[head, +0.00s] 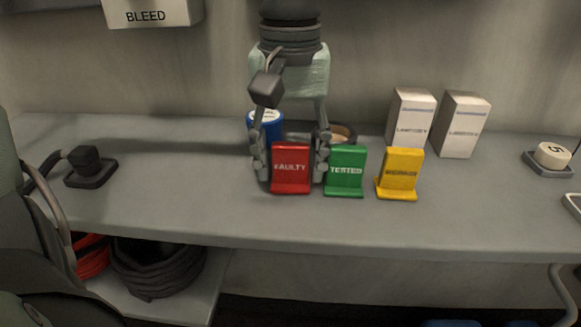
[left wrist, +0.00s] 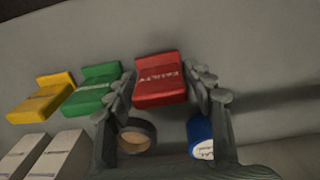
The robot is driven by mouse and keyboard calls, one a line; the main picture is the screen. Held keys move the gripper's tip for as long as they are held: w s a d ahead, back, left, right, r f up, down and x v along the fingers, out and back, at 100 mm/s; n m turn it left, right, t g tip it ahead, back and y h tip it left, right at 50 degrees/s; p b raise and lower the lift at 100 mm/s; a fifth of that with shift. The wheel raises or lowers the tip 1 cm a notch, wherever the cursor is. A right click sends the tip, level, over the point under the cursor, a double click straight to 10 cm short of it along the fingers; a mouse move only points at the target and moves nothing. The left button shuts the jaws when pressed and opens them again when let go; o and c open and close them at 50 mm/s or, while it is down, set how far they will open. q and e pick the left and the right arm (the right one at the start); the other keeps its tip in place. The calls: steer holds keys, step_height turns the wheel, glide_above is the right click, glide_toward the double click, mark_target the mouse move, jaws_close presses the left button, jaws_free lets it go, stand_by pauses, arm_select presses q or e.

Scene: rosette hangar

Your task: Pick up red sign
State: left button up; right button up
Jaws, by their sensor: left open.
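The red sign (head: 291,170), marked FAULTY, stands upright on the grey workbench, leftmost of three coloured signs. My left gripper (head: 290,165) is open, with one finger on each side of the red sign. In the left wrist view the red sign (left wrist: 160,80) lies between the two fingertips (left wrist: 158,85), with a finger close to each side. I cannot tell whether either finger touches it. My right gripper is not in view.
The green sign (head: 345,172) stands right beside the gripper's right finger, and the yellow sign (head: 400,174) is further right. A blue can (head: 266,124) and a tape roll (head: 343,134) are behind. White boxes (head: 464,125) stand at the back right. The bench front (head: 300,225) is clear.

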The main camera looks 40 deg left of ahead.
arm_select(q)
steer(key=c, duration=0.8)
